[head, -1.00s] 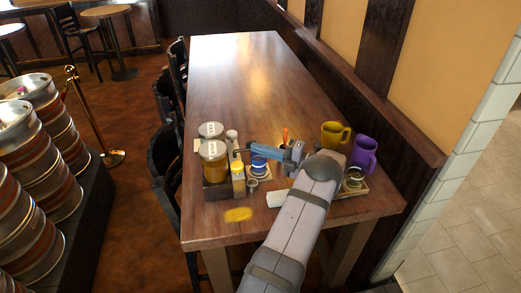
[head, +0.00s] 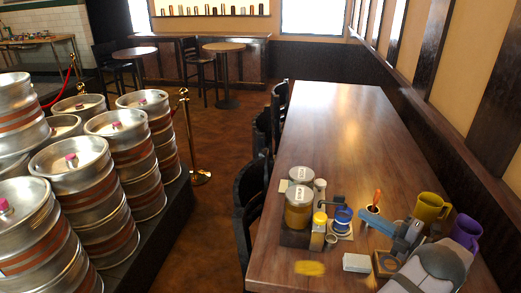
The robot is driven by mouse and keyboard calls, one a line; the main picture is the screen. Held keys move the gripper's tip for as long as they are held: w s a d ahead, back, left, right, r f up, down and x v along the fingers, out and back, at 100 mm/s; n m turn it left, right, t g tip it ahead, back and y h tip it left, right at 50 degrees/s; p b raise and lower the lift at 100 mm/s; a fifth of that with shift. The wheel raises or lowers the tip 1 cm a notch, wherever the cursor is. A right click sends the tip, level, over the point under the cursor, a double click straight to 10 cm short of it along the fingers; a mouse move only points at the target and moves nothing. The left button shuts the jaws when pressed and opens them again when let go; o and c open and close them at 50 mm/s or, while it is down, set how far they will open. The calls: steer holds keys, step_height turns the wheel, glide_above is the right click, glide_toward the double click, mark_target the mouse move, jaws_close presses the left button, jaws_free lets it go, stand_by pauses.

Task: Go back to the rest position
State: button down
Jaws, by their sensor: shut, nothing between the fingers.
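My gripper (head: 378,222) shows at the lower right in the head view. Its blue-grey end points left, above the table (head: 330,130) and close to the small pot with the orange handle (head: 374,207). It is shut and holds nothing. The thick grey part of my arm fills the bottom right corner and hides part of the table there. The fingertips are small, and their height above the table cannot be told.
Two lidded jars (head: 299,212), a yellow-topped bottle (head: 319,229) and a blue cup (head: 342,218) stand left of the gripper. Yellow (head: 429,208) and purple (head: 466,232) mugs stand right. A yellow sponge (head: 309,268) and white block (head: 356,262) lie in front. The far table is clear.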

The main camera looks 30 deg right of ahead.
steer(key=w+a+r+n+g+y+p, duration=0.2)
steer(key=w+a+r+n+y, duration=0.15)
steer(key=a, duration=0.25)
steer(key=w+a+r+n+g+y+p, duration=0.2)
steer(key=w+a+r+n, duration=0.15)
steer(key=a, duration=0.35)
steer(key=w+a+n+g+y+p, duration=0.1)
steer(key=w+a+n+g, duration=0.2)
steer(key=a+n, duration=0.35)
steer(key=w+a+n+g+y+p, duration=0.1)
steer(key=w+a+n+g, duration=0.2)
steer(key=a, duration=0.6)
steer(key=s+a+n+g+h+p, duration=0.4)
steer(key=s+a+n, duration=0.45)
steer(key=n, duration=0.95)
steer(key=s+a+n+g+h+p, duration=0.2)
steer(key=s+a+n+g+h, duration=0.3)
steer(key=a+n, duration=1)
steer(key=d+f+n+t+h+b, duration=0.1)
steer(key=d+f+n+b, duration=0.1)
steer(key=f+b, duration=0.8)
steer(key=shift+s+d+f+n, duration=0.35)
steer(key=shift+d+f, duration=0.05)
steer(key=shift+d, duration=0.25)
